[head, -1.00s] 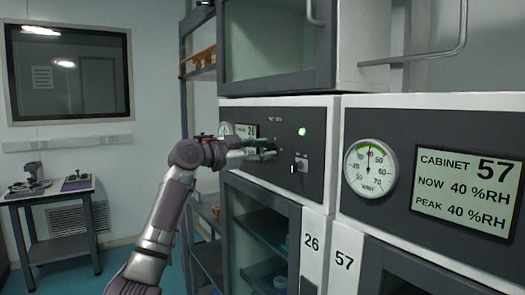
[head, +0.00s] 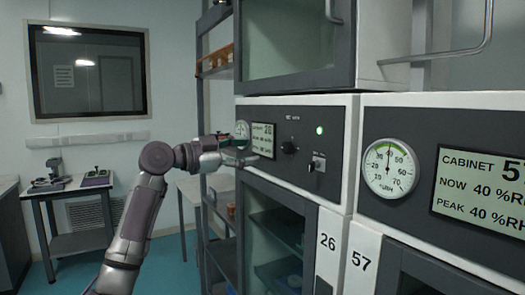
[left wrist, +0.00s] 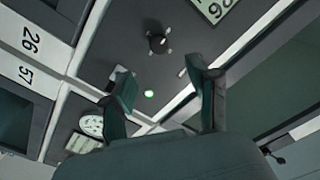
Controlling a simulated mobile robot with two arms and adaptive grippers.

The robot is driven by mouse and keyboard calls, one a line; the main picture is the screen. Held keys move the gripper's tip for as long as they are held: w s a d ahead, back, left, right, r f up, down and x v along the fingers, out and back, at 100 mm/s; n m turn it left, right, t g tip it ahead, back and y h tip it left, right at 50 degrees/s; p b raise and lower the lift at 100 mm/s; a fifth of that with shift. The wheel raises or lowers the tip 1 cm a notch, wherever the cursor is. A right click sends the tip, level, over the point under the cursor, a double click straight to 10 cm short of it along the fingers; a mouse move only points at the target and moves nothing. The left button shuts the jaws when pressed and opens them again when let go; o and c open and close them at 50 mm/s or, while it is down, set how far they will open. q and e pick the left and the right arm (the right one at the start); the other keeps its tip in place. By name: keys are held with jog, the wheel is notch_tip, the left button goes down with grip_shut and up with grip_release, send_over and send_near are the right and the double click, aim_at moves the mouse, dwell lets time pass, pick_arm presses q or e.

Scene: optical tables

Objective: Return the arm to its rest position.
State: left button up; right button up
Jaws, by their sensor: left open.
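My left arm (head: 135,225) reaches up from the lower left in the head view. Its gripper (head: 248,152) is in front of the left part of cabinet 26's control panel (head: 270,171), partly covering the gauge and display there. In the left wrist view the two dark green fingers (left wrist: 158,75) stand apart with nothing between them. Beyond them are the panel's black knob (left wrist: 158,43) and green light (left wrist: 149,93), apart from the fingers. The head view shows the knob (head: 289,147) to the right of the gripper. My right gripper is not in view.
Cabinet 57's gauge (head: 390,169) and display (head: 483,187) are at right. A glass-door cabinet (head: 290,40) stands above. An open shelf rack (head: 214,250) is behind the gripper. A small table (head: 70,192) stands at far left, with clear floor (head: 165,268) beside it.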

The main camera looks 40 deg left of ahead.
pick_arm(q)
jog(key=shift+v, duration=0.85)
